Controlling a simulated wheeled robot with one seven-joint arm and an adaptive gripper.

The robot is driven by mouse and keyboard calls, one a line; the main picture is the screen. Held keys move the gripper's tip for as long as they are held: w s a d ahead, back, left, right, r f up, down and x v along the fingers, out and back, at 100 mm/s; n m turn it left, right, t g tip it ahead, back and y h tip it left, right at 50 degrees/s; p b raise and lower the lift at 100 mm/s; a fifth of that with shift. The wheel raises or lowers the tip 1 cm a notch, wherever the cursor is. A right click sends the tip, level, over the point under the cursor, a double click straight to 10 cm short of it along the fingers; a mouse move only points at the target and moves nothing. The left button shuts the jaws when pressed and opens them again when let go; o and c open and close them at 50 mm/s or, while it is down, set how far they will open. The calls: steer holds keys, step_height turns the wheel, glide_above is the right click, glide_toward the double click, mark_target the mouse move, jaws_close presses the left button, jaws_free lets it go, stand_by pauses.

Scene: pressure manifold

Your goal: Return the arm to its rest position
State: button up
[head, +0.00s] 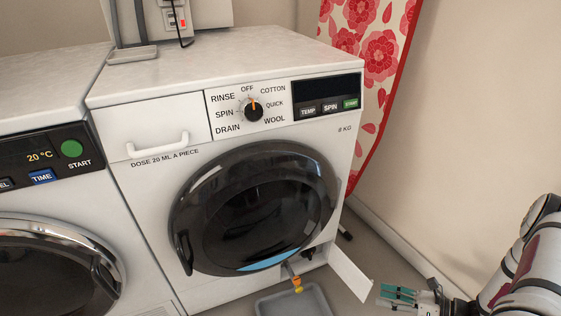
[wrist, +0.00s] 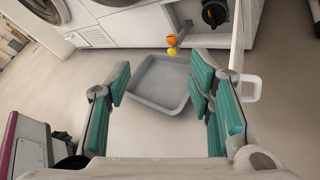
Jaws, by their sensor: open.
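My gripper (head: 384,297) is at the bottom right of the head view, with teal finger pads, beside the opened flap of the right washing machine. In the wrist view my gripper (wrist: 161,88) has its teal fingers wide apart with nothing between them. Beyond the fingers a grey tray (wrist: 158,86) lies on the floor. My arm (head: 520,270) reaches in from the right edge of the head view.
The right washing machine (head: 150,190) has its round door shut and its low white flap (head: 350,274) open. An orange and yellow piece (head: 297,284) sticks out over the tray. A red floral curtain (head: 362,45) hangs behind. The wall (head: 470,130) is at right.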

steer(key=w+a+r+n+g, duration=0.1)
steer(key=w+r+n+g, duration=0.2)
steer(key=r, duration=0.6)
steer(key=w+a+r+n+g, duration=0.2)
steer(key=r+n, duration=0.3)
steer(key=r, duration=0.5)
steer(key=s+a+r+n+g+h, duration=0.15)
steer(key=a+r+n, duration=0.25)
steer(key=r, duration=0.5)
steer(key=s+a+r+n+g+h, duration=0.1)
steer(key=s+a+r+n+g, duration=0.2)
steer(key=r, duration=0.6)
steer(key=s+a+r+n+g+h, duration=0.1)
steer(key=s+a+r+n+h, duration=0.4)
steer(key=s+a+r+n, duration=0.4)
steer(key=s+d+r+n+t+h, duration=0.1)
steer(key=s+d+r+n+h, duration=0.15)
steer(key=s, duration=0.45)
steer(key=s+d+r+n+t+h, duration=0.1)
steer(key=s+n+t+h, duration=0.15)
steer(key=s, duration=0.45)
step_height(320, 180, up, 39)
steer(key=n+t+p, duration=0.1)
steer(key=t+p, duration=0.2)
steer(key=p, duration=3.6)
